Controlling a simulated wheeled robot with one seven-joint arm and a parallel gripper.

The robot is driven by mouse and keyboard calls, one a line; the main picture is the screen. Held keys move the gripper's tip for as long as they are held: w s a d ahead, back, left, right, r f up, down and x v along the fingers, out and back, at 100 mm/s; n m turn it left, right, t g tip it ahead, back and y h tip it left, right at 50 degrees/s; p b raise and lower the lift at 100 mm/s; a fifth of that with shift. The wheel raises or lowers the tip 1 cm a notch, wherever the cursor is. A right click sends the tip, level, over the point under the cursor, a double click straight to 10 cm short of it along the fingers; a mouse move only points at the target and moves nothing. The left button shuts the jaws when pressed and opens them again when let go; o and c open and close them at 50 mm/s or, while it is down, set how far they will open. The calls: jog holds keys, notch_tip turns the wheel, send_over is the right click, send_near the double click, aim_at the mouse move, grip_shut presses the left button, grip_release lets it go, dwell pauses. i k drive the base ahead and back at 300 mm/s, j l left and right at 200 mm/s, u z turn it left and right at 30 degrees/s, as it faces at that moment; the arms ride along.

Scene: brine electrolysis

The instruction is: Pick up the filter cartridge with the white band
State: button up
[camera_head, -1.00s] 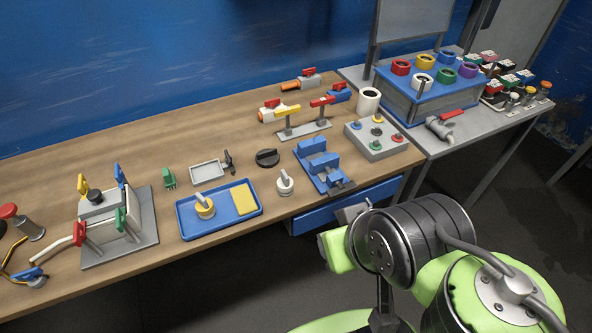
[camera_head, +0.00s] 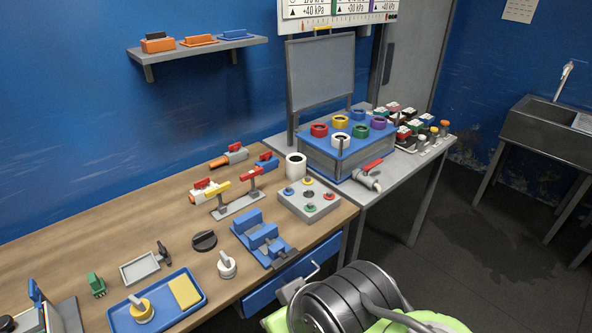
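I cannot single out a filter cartridge for certain. A blue-topped grey box (camera_head: 318,158) on the grey side table holds several coloured rings, and one is a white ring (camera_head: 340,141) at its front. A plain white cylinder (camera_head: 296,166) stands at the wooden bench's right end, left of that box. My arm shows at the bottom right, with a dark ribbed joint and green parts. My gripper's fingers cannot be made out in this view.
The wooden bench (camera_head: 130,222) carries a blue tray (camera_head: 187,318), a blue stepped fixture (camera_head: 262,240), a button box (camera_head: 309,203) and valves. An upright grey panel (camera_head: 320,75) stands behind the ringed box. A sink (camera_head: 550,130) is far right, beyond open floor.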

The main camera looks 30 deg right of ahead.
aim_at(227, 265)
jog(key=i+j+u, duration=0.1)
jog(key=u, duration=0.3)
jog(key=i+u, duration=0.25)
jog(key=u, duration=0.2)
jog(key=i+u, duration=0.2)
jog(key=u, duration=0.2)
